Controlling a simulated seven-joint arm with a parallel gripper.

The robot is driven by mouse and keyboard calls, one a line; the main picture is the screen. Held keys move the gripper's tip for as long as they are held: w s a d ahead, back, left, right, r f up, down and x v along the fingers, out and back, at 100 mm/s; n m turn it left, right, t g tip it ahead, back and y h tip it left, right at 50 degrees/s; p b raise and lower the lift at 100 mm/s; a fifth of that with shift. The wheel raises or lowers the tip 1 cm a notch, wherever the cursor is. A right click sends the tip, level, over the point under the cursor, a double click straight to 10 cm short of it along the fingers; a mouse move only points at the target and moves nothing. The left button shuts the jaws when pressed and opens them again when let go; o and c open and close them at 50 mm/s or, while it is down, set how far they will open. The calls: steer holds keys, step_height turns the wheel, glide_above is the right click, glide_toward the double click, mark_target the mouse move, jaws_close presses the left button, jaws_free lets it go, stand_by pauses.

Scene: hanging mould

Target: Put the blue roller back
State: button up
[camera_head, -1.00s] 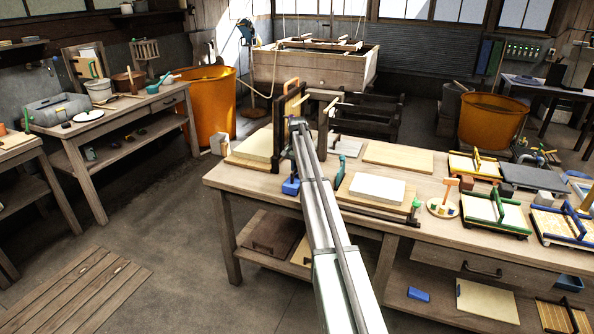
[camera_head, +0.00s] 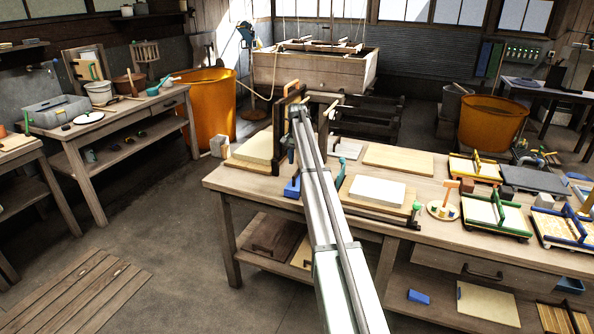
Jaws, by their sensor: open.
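A small blue thing (camera_head: 292,188) stands near the front left edge of the long workbench (camera_head: 240,186). It may be the blue roller, but its shape is too small and partly covered to be sure. My arm reaches up from the bottom of the view over the bench. My gripper (camera_head: 291,152) is at its far end, above and close behind the blue thing, mostly hidden by my arm. Its jaws are open; I cannot tell whether they touch anything. Another blue piece (camera_head: 418,296) lies on the bench's lower shelf.
A pale stack of sheets (camera_head: 258,147) and an upright dark frame (camera_head: 280,125) are left of my arm. A white slab on a board (camera_head: 377,190) lies to its right. Framed moulds (camera_head: 495,215) fill the bench's right. A wooden vat (camera_head: 310,70) stands behind.

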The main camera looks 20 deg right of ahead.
steer(key=shift+r, duration=3)
steer(key=s+a+f+n, duration=0.1)
steer(key=s+a+f, duration=0.3)
steer(key=a+f, duration=1.15)
steer(key=s+a+f+n+g, duration=0.2)
steer(key=s+a+f, duration=0.2)
steer(key=s+f, duration=1.05)
steer(key=s+a+f+n+g, duration=0.1)
steer(key=s+a+f, duration=0.3)
steer(key=s+f, duration=1.1)
steer(key=s+a+f+n+g, duration=0.1)
steer(key=s+f, duration=0.2)
steer(key=s, duration=1.1)
steer(key=s+a+f+n+g, duration=0.1)
steer(key=s+f+n, duration=0.1)
steer(key=s, duration=1.2)
steer(key=s+a+f+n+g, duration=0.1)
steer(key=s+f, duration=0.4)
steer(key=s, duration=0.9)
steer(key=shift+s+a+n+g, duration=0.3)
steer(key=shift+a+n+g, duration=0.1)
steer(key=shift+a+n, duration=0.1)
